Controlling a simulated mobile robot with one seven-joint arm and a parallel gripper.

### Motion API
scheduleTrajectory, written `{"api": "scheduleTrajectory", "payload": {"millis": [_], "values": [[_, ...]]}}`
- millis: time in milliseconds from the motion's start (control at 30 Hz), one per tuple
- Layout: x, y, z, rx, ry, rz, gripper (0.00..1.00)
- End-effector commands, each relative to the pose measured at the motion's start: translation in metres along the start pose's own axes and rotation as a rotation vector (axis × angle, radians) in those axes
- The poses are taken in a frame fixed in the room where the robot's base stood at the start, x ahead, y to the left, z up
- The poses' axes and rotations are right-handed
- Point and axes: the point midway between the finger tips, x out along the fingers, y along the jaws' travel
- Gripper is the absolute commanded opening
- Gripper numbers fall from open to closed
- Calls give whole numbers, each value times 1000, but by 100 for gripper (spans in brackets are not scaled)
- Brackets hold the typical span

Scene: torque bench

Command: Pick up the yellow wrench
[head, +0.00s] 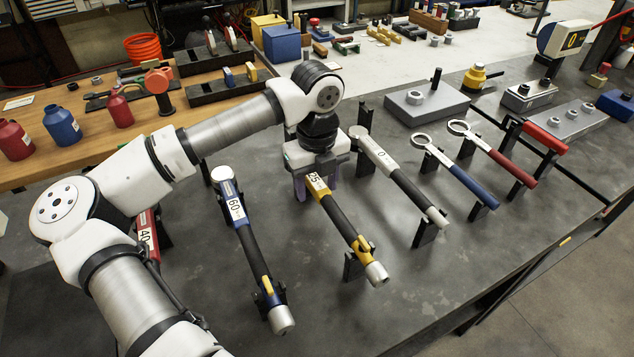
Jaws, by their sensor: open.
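The yellow wrench (345,226) has a yellow body, a black grip and a label that seems to read 25. It rests raised on a black stand, its grip end toward the front right. My gripper (317,187) points down over the wrench's far end. Its fingers are apart, one to each side of the yellow body as seen here. The wrench's far end is hidden under my gripper, and I cannot tell whether the fingers touch it.
A blue wrench marked 60 (246,240) stands to the left and a grey wrench (398,176) close to the right. A red wrench (147,237) is partly behind my arm. Blue (457,172) and red (502,161) ring-ended wrenches stand farther right. The grey bench's front right (440,270) is clear.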

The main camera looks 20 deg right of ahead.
Motion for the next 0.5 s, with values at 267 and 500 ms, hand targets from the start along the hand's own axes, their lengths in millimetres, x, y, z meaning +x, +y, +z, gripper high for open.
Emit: {"api": "scheduleTrajectory", "payload": {"millis": [267,500], "values": [[0,0,0,0,0,0,33],[0,0,0,0,0,0,1]]}}
